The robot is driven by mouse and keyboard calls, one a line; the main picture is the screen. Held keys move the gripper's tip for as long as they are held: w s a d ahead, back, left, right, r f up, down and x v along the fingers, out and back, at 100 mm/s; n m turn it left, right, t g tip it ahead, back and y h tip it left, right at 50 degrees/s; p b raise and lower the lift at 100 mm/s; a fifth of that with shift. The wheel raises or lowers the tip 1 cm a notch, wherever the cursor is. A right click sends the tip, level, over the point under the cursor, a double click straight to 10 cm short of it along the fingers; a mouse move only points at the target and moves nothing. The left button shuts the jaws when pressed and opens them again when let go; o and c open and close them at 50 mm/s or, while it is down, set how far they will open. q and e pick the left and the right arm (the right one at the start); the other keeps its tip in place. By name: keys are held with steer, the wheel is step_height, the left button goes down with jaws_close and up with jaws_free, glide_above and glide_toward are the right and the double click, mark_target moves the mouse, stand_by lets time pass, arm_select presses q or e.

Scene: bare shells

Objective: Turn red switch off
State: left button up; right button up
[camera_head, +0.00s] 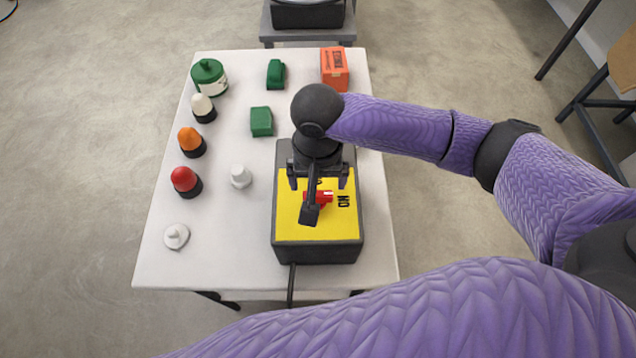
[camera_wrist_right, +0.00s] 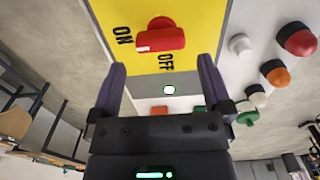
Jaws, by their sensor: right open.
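The red switch (camera_head: 325,198) is a rotary knob on the yellow face (camera_head: 300,228) of a dark box on the white table. In the right wrist view the red switch (camera_wrist_right: 160,38) has its bar lying across the picture, with ON printed to its left and OFF below it. My right gripper (camera_head: 318,183) is over the box and partly hides the knob in the head view. In the wrist view its two fingers (camera_wrist_right: 163,67) are spread and empty, with the knob beyond their tips. Contact does not show. My left gripper is not in view.
Red (camera_head: 184,179), orange (camera_head: 191,140) and white (camera_head: 202,106) knobs stand along the table's left side. A cable (camera_head: 291,285) runs off the front edge.

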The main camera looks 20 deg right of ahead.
mark_target(318, 194)
step_height(318, 194, down, 5)
steer(key=shift+r+b, duration=0.1)
steer(key=shift+b, duration=0.45)
